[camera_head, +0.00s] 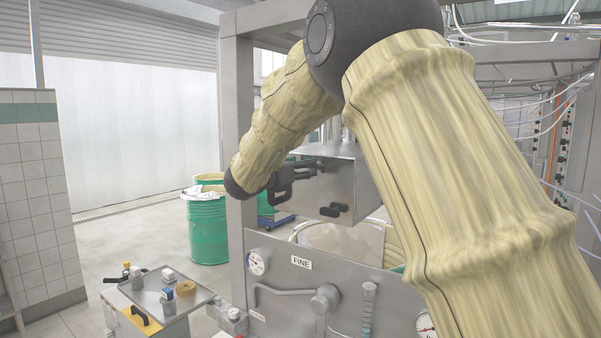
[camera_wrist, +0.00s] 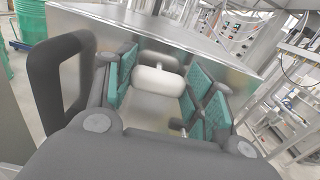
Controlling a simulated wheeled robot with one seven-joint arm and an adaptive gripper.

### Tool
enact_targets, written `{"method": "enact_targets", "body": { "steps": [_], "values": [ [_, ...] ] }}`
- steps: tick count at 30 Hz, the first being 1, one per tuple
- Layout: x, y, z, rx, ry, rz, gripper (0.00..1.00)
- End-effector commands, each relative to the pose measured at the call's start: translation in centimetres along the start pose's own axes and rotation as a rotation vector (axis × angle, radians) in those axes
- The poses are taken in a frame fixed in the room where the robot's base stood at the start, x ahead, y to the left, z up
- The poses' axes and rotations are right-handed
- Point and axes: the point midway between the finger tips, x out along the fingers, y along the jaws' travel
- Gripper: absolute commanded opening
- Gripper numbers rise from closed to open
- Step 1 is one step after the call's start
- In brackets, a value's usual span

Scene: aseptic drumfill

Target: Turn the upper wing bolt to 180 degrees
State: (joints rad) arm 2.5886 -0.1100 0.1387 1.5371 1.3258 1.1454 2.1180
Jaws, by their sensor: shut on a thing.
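My gripper (camera_head: 312,168) is at the front of a steel box (camera_head: 352,182), with its dark fingers reaching to the box. In the wrist view my gripper (camera_wrist: 165,85) has green-padded fingers on both sides of a pale, rounded piece (camera_wrist: 158,82), which appears to be the upper wing bolt. The fingers are shut on it. Its far side and its exact angle are hard to tell. In the head view my gripper hides the bolt. A dark fitting (camera_head: 335,212) sits lower on the same box face.
Below the box is a steel panel with a FINE label (camera_head: 301,262), gauge (camera_head: 256,262) and pipe handle (camera_head: 290,292). A steel post (camera_head: 240,150) stands left of the box. Green drums (camera_head: 207,230) stand behind it. A cart (camera_head: 160,300) with small items is lower left.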

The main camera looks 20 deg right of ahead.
Motion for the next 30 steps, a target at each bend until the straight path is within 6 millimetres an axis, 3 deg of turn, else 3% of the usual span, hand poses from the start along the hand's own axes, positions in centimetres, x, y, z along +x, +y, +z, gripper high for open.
{"method": "enact_targets", "body": {
  "steps": [20,30],
  "values": [
    [0.07,0.10,-0.53,-0.282,0.002,-0.001,0.30],
    [0.05,0.28,-0.44,-0.523,0.002,0.000,0.30]
  ]
}}
